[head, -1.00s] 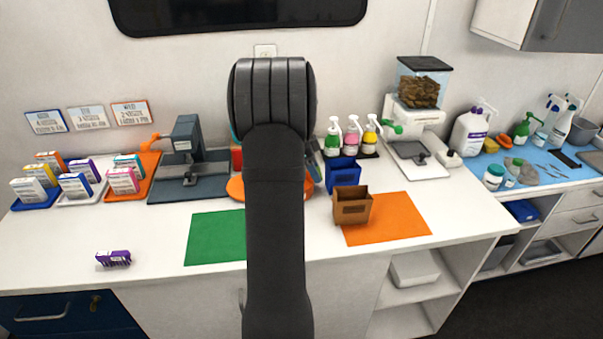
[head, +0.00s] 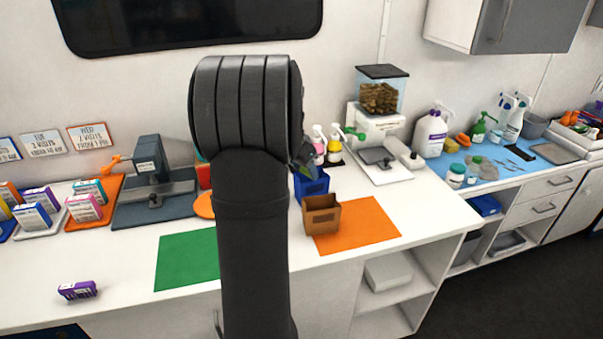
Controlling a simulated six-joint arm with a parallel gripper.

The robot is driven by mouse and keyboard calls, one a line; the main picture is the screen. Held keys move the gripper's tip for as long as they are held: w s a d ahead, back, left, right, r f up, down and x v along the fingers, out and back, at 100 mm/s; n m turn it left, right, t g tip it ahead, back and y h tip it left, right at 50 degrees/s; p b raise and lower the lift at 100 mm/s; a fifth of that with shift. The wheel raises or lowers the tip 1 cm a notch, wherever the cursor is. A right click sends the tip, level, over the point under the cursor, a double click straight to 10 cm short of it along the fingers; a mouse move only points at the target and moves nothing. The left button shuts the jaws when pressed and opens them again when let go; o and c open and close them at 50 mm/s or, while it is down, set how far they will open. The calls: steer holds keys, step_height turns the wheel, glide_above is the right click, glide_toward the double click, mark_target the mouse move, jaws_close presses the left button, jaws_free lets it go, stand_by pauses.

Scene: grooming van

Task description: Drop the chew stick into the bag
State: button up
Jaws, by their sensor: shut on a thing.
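My arm stands upright in the middle of the head view, its back to the camera. A small dark part of it shows at the right of its top, but the fingers of my gripper are hidden behind the arm. No chew stick can be made out in the open. A brown open-topped bag-like holder (head: 321,216) stands upright at the left edge of an orange mat (head: 365,226). A blue open-topped holder (head: 313,186) stands just behind it, partly covered by my arm. I cannot tell which one is the task's bag.
Pump bottles (head: 334,150) and a dispenser of brown pieces (head: 380,98) stand at the back. A green mat (head: 187,260) and purple item (head: 77,291) lie front left. A grey machine (head: 150,170) and small boxes (head: 33,217) are at left. The front right counter is clear.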

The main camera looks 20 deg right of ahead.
steer(key=n, duration=0.2)
steer(key=w+d+r+n+t+y, duration=0.1)
steer(key=n, duration=0.1)
steer(key=r+n, duration=0.1)
steer(key=shift+w+d+n+t+y, duration=0.25)
steer(key=shift+d+n+t+y, duration=0.05)
steer(key=shift+d+n+t, duration=0.1)
step_height(320, 180, up, 3)
steer(key=w+d+n+y, duration=0.2)
steer(key=n, duration=0.4)
steer(key=shift+t, duration=0.3)
steer(key=shift+s+f, duration=0.15)
steer(key=shift+f, duration=2.5)
steer(key=o, duration=1)
steer(key=shift+o, duration=0.2)
step_height(320, 180, up, 6)
